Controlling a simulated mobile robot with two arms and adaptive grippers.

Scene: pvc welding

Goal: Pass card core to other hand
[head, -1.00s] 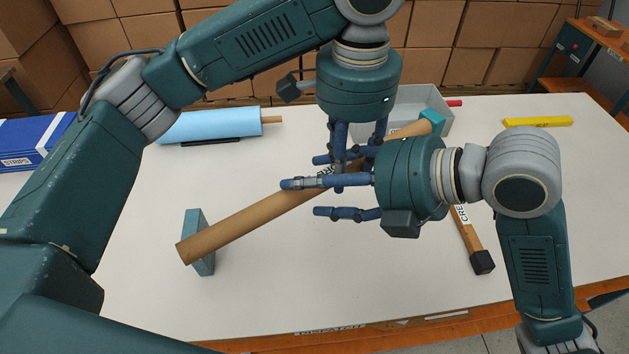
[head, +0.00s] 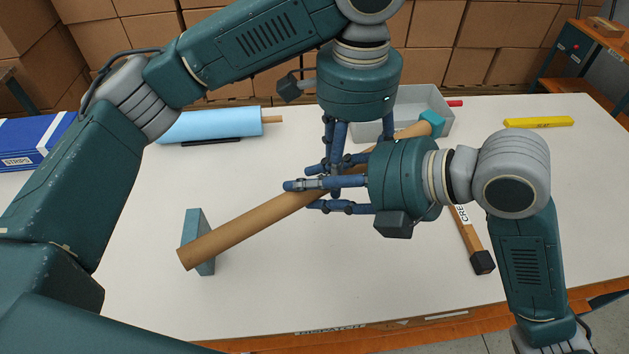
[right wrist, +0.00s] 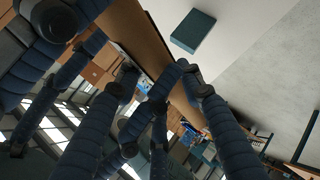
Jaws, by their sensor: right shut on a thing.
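My left gripper (head: 358,150) points down from above at the core, just beyond the right fingers. The overlapping fingers hide whether it grips the core. In the right wrist view the core (right wrist: 138,30) runs between dark blue fingers of my grippers.
A blue roll (head: 212,124), a yellow bar (head: 538,122) and a dark-ended wooden stick (head: 470,238) lie around. The front middle of the table is clear.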

